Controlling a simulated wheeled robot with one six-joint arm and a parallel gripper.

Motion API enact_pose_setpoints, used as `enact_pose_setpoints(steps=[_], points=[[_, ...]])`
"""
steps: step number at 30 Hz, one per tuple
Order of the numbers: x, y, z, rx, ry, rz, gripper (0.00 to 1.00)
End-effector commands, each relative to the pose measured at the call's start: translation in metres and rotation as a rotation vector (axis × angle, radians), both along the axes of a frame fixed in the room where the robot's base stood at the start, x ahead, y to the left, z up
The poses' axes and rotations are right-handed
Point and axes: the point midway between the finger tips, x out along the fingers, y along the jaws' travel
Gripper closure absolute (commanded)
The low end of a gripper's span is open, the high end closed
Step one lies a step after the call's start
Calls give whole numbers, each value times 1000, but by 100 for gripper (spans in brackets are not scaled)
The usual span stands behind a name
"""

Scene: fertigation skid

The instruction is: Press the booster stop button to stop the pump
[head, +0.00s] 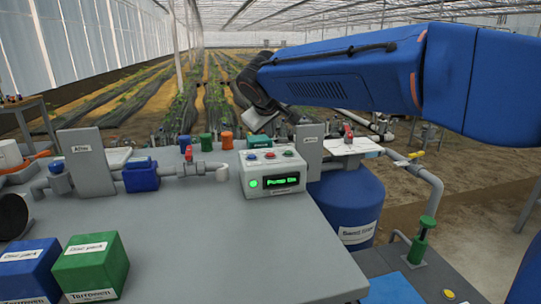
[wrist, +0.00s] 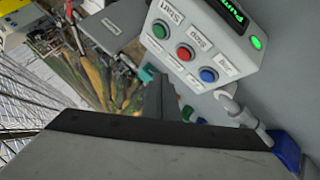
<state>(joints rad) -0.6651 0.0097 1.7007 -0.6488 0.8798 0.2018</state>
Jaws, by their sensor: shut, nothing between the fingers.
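The white control box (head: 268,190) stands on the grey bench with a lit green display (head: 282,181) that reads "Pump On". On its top are a green button (wrist: 159,30), a red button (wrist: 184,52) and a blue button (wrist: 208,75). The label by the green one reads "Start"; the one by the red one seems to read "Stop". A green lamp (wrist: 257,42) is lit. My gripper (wrist: 158,92) is shut and empty, apart from the buttons. In the head view it hangs above and behind the box, its fingertips hard to make out.
A grey upright plate (head: 309,142) stands right behind the box. A pipe with a blue fitting (head: 141,176) runs to the box's left. A blue tank (head: 346,205) stands to the right.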

Motion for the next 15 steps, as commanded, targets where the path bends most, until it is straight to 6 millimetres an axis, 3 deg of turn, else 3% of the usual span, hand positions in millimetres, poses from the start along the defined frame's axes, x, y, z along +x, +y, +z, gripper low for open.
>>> enact_pose_setpoints(steps=[7, 15], points=[[0, 0, -26, -2, 1, 1, 100], [0, 0, -37, -1, 0, 1, 100]])
